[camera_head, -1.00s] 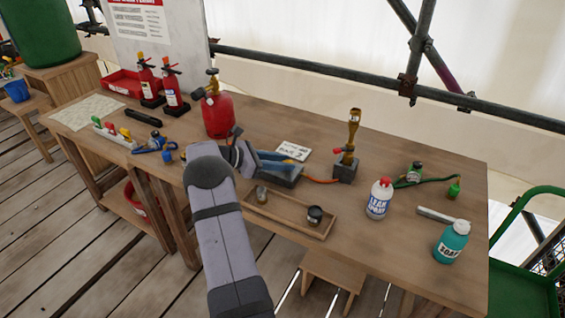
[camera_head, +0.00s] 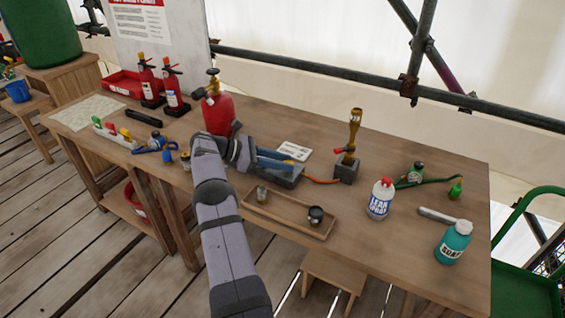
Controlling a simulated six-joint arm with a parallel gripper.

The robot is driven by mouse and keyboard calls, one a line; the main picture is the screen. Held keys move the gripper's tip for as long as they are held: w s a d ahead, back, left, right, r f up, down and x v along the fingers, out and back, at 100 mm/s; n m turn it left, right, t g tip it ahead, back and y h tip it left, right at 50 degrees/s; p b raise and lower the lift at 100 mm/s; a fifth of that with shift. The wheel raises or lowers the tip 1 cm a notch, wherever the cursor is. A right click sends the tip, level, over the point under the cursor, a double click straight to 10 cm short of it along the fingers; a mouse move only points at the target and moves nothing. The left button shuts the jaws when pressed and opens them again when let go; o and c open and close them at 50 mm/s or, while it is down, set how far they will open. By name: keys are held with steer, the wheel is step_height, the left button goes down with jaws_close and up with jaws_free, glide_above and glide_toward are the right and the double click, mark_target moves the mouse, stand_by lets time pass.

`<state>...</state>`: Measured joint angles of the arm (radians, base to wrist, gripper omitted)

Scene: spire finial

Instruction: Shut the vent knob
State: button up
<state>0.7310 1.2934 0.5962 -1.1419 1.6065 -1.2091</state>
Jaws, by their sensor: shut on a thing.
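A bit of orange-yellow shows by the fingertips. I cannot pick out the vent knob clearly; the fingers and wrist hide much of the box top.
A red gas cylinder (camera_head: 219,113) stands behind my wrist. A wooden tray (camera_head: 277,225) holding small cups lies in front. Leak spray (camera_head: 379,201), a green hose (camera_head: 427,180) and a teal soap bottle (camera_head: 453,243) are at right. A number card (camera_head: 294,151) lies behind the fingers.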

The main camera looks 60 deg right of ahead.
steer(key=shift+r, duration=0.1)
stand_by(0.3)
steer(key=o, duration=1.1)
steer(key=shift+c, duration=0.2)
step_height(320, 180, up, 10)
